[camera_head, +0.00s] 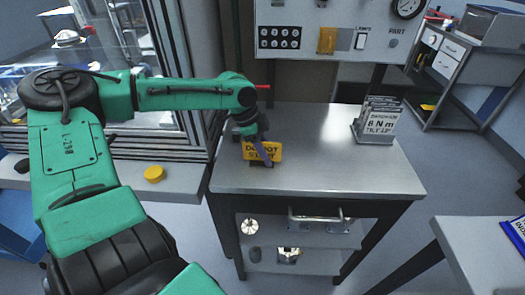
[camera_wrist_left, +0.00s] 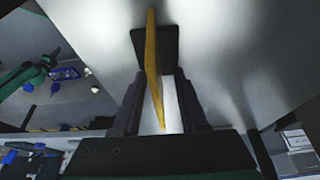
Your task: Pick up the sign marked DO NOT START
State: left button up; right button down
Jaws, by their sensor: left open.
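The yellow sign (camera_head: 271,153) stands upright on a dark base near the left front of the metal bench. Its dark lettering is partly covered by one finger of my left gripper (camera_head: 261,150). In the left wrist view the sign (camera_wrist_left: 151,60) shows edge-on as a thin yellow plate on its dark base (camera_wrist_left: 170,48). The fingers of my left gripper (camera_wrist_left: 160,80) are open, one on each side of the plate, with a visible gap on the right. Contact on the left is unclear. My right gripper is not in view.
The bench (camera_head: 322,160) is clear between the yellow sign and a rack of white cards (camera_head: 377,122) reading 8 N m. A grey control panel (camera_head: 335,30) hangs behind. A yellow round button (camera_head: 154,174) sits on the ledge to the left. Another table (camera_head: 470,240) is at lower right.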

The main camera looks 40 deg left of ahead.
pick_arm(q)
jog(key=shift+s, duration=0.1)
grip_shut()
jog(key=shift+f, duration=0.1)
dwell(1.3)
